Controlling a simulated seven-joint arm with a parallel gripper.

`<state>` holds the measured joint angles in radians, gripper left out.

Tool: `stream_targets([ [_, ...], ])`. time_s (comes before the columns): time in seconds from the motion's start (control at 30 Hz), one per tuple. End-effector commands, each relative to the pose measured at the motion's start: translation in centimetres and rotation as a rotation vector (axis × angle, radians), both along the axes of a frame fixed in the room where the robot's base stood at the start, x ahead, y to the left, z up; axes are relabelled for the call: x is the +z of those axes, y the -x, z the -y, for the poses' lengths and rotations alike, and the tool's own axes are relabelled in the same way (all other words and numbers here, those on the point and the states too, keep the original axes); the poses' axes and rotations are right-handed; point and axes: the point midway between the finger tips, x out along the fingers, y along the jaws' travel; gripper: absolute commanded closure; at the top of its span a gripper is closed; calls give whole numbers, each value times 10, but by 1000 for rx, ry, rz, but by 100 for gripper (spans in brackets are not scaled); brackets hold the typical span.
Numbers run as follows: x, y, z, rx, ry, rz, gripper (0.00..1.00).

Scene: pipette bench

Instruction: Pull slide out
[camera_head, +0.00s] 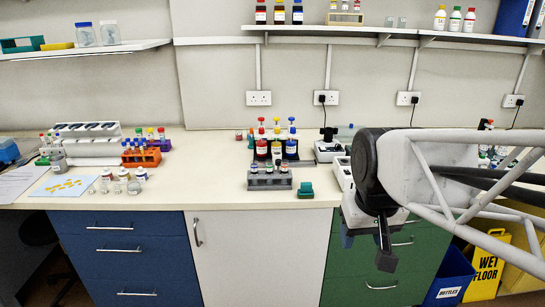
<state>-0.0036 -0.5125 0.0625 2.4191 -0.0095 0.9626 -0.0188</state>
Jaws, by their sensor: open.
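My gripper (366,250) hangs at the right, in front of the green drawer unit (340,269) and below the worktop edge. Its two dark fingers point down and stand apart, with nothing seen between them. I cannot make out a slide for certain. The green unit has a drawer handle (403,243) just right of my gripper and a lower handle (381,287); its drawers look shut. A white instrument (342,172) on the worktop is partly hidden behind my arm.
Grey racks of coloured bottles (269,179) and a small teal block (306,190) stand mid-worktop. An orange tube rack (141,157) is at left. A blue bin (448,282) and yellow wet-floor sign (488,268) stand at lower right.

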Motion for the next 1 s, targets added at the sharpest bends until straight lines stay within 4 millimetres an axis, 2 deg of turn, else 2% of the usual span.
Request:
stream_targets([
  [0.03, 4, -13, -1, 7, 1, -6, 45],
  [0.5, 38, -123, -10, 78, 11, -40, 45],
  [1.0, 50, -243, -25, 155, 20, -75, 45],
])
